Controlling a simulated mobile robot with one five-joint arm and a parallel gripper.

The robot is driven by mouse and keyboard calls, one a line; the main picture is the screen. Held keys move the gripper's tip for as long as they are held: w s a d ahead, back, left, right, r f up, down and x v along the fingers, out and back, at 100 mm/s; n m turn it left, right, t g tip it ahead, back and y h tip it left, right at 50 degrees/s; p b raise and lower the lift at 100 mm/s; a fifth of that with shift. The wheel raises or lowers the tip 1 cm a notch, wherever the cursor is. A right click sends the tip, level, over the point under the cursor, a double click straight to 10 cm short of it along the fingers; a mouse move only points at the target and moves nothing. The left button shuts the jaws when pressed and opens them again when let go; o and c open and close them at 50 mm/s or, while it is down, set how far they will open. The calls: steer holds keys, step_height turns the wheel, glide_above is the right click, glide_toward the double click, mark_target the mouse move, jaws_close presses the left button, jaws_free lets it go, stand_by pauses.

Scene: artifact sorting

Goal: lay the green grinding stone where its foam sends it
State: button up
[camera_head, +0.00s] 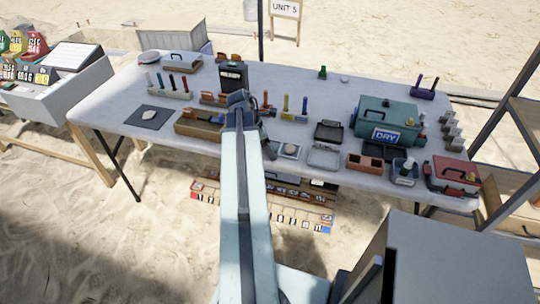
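My gripper (240,98) is at the far end of my arm, over the middle of the white table; its fingers are too small and dark to tell open from shut. A small green object (323,73) stands near the table's back edge, apart from my gripper; I cannot tell whether it is the green grinding stone. My arm hides part of the table's middle.
A teal case marked DRY (387,122) stands at the right, with a red box (452,175) at the front right corner. Grey trays (323,158) lie right of my arm. Upright coloured tools (285,104) stand mid-table. The back middle has free room.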

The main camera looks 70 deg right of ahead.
jaws_close()
steer(key=shift+r, duration=0.1)
steer(key=shift+r+p, duration=0.25)
steer(key=shift+p, duration=0.05)
steer(key=r+p, duration=0.3)
steer(key=shift+w+a+r, duration=0.15)
steer(key=shift+w+r, duration=0.05)
steer(key=shift+r, duration=0.05)
steer(key=w+a+p, duration=0.1)
steer(key=w+a, duration=0.9)
steer(key=w, duration=0.2)
step_height(320, 180, up, 6)
steer(key=p, duration=0.5)
steer(key=shift+p, duration=0.3)
